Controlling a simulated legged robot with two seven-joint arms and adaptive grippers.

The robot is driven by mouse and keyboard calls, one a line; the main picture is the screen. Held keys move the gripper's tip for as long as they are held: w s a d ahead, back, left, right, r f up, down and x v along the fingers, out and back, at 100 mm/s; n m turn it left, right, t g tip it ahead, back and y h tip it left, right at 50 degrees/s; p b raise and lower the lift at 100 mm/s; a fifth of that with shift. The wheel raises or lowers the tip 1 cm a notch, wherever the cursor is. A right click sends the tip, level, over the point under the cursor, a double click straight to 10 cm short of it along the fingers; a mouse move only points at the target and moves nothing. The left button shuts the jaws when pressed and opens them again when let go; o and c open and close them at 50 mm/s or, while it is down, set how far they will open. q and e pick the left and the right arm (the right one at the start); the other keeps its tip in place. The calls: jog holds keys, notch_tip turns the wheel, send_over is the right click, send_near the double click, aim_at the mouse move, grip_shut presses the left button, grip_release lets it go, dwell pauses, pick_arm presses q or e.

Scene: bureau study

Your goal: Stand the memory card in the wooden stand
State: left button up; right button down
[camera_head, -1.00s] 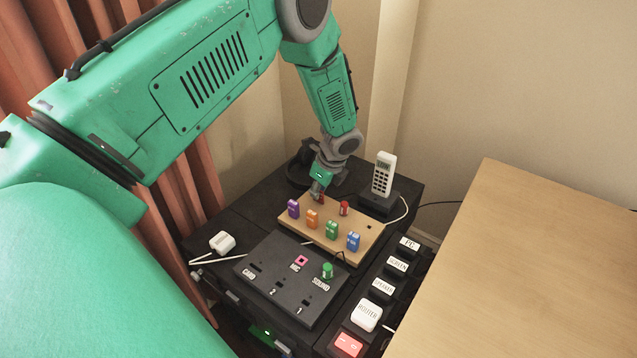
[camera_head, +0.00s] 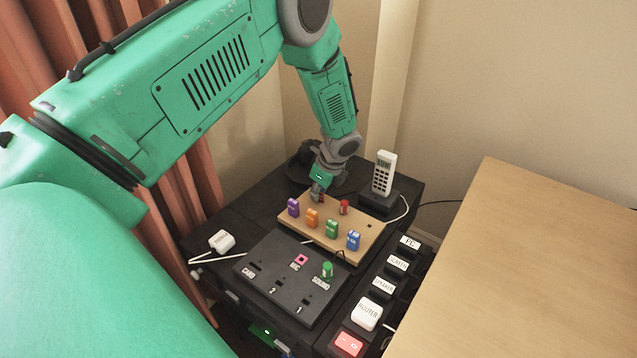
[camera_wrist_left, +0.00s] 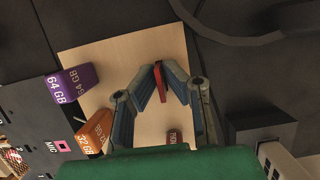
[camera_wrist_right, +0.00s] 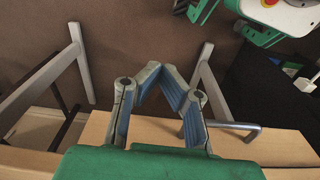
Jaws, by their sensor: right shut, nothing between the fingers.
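The wooden stand (camera_head: 322,243) is a light board on the dark cabinet. A thin red piece, which looks like the memory card (camera_wrist_left: 159,84), is between the fingertips of my left gripper (camera_wrist_left: 164,70), at the stand's back left part. The gripper looks shut on it. In the head view my left gripper (camera_head: 317,189) is low over that corner and hides most of the piece. I cannot tell whether its lower edge is in a slot. My right gripper (camera_wrist_right: 161,72) is shut and empty, away from the stand, near a wooden edge.
Purple (camera_head: 293,207), orange (camera_head: 312,218), green (camera_head: 331,229) and blue (camera_head: 353,240) sticks stand along the stand's front. A small red item (camera_head: 344,207) stands behind them. A black panel (camera_head: 285,285) lies in front; a cordless phone (camera_head: 383,173) stands behind right.

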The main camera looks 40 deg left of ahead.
pick_arm(q)
jog(key=shift+o, duration=1.3)
jog(key=shift+r, duration=0.2)
jog(key=v, duration=1.1)
jog(key=shift+d+r, duration=0.2)
jog(key=shift+r, duration=0.1)
